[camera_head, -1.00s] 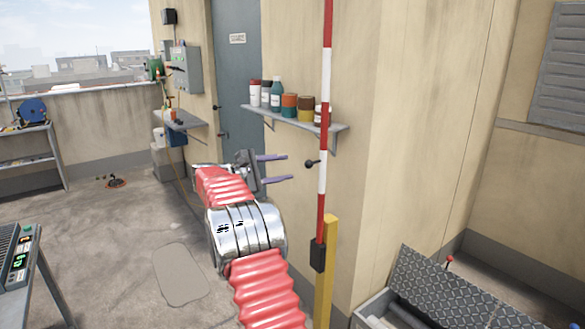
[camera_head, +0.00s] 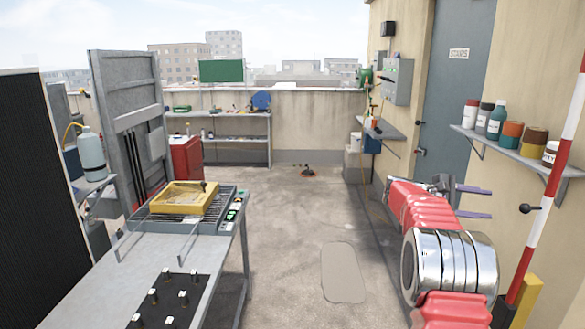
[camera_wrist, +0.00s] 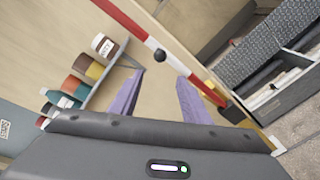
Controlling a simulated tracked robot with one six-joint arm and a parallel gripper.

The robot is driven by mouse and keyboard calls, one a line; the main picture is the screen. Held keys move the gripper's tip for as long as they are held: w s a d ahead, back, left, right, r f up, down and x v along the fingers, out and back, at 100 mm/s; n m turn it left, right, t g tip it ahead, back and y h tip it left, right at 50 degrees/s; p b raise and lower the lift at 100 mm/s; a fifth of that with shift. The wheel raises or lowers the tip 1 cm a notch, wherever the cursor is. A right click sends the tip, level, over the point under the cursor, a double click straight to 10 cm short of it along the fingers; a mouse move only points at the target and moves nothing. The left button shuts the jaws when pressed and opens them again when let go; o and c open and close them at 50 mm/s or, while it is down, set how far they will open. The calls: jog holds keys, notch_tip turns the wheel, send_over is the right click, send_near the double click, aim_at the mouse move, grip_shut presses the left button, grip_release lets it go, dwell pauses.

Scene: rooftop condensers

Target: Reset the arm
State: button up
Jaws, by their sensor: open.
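My arm, with its red ribbed sleeve and silver rings, reaches up at the right of the head view. My gripper (camera_head: 474,202) is at its end, with two purple fingers spread apart and pointing right, towards the wall below the shelf. In the wrist view, my gripper (camera_wrist: 160,98) is open with nothing between the fingers. The red and white striped pole (camera_wrist: 150,43) and its black ball knob (camera_wrist: 160,56) lie beyond the fingertips in that view.
A wall shelf (camera_head: 512,149) with several bottles and jars is near my gripper. The striped pole (camera_head: 549,165) and a yellow post (camera_head: 528,296) stand at right. A workbench (camera_head: 150,262) with a yellow tray (camera_head: 185,199) is at left. The floor between is mostly clear.

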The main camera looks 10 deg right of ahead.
notch_tip(320, 180, down, 10)
jog(key=s+a+y, duration=0.2)
jog(key=a+y, duration=0.1)
jog(key=s+a+f+m+t+y, duration=0.1)
jog(key=s+a+f+y, duration=0.15)
jog(key=a, duration=0.25)
jog(key=s+a+f+m+y, duration=0.1)
jog(key=s+a+f+y, duration=0.1)
jog(key=s+a, duration=0.2)
jog(key=s+a+r+m+t+y, duration=0.1)
jog(key=s+a+r+t+y, duration=0.1)
jog(key=s+a, duration=0.7)
jog(key=s+a+r+m+t+y, duration=0.1)
jog(key=s+a+t+y, duration=0.1)
jog(key=s+a, duration=0.7)
jog(key=s+a+r+m+t+y, duration=0.1)
jog(key=s+a+y, duration=0.3)
jog(key=a, duration=1.2)
jog(key=s+r+t, duration=0.1)
jog(key=s, duration=0.3)
jog(key=shift+s+r+t, duration=0.3)
jog(key=shift+s+r, duration=0.05)
jog(key=shift+s, duration=0.05)
jog(key=shift+y, duration=0.25)
jog(key=c, duration=0.3)
